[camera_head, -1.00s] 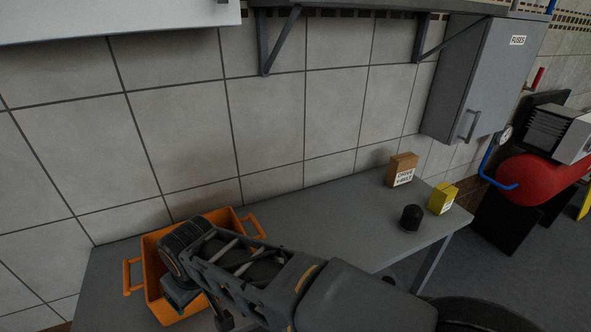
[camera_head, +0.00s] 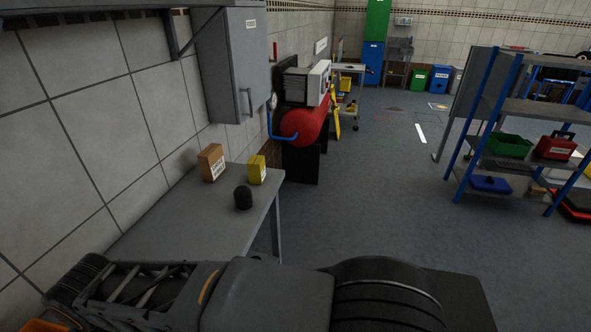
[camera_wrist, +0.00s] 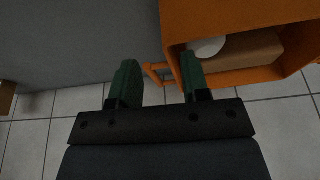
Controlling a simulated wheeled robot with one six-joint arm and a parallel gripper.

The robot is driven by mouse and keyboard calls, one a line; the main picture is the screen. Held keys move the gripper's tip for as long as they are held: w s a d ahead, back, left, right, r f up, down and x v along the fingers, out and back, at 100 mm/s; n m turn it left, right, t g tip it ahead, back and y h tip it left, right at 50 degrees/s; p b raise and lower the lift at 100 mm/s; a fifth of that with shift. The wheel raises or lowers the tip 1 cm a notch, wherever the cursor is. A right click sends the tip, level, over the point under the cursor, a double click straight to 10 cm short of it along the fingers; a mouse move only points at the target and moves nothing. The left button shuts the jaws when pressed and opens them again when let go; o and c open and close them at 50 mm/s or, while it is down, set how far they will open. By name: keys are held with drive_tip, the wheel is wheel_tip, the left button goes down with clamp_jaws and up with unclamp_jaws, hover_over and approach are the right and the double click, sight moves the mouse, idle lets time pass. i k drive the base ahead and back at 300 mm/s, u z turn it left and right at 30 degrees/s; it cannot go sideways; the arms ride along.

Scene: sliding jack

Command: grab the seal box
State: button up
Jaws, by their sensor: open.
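Two small labelled boxes stand on the grey bench (camera_head: 180,222): a brown box (camera_head: 209,163) against the wall and a yellow box (camera_head: 257,169) to its right. I cannot read either label well enough to tell which is the seal box. The crate holds a brown block (camera_wrist: 245,50) and a white round thing (camera_wrist: 206,47). My gripper is far left of the two boxes.
A black knob-like object (camera_head: 243,198) stands on the bench in front of the boxes. A grey wall cabinet (camera_head: 232,65) hangs above. A red tank (camera_head: 304,122) stands beyond the bench end. A blue-framed shelf (camera_head: 515,135) is at right, with open floor (camera_head: 385,200) between.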

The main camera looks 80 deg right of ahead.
sight(256, 165)
drive_tip(key=z, duration=0.3)
drive_tip(key=k, duration=0.25)
drive_tip(key=z, duration=2.8)
drive_tip(key=i, duration=3.35)
drive_tip(key=u, duration=4.5)
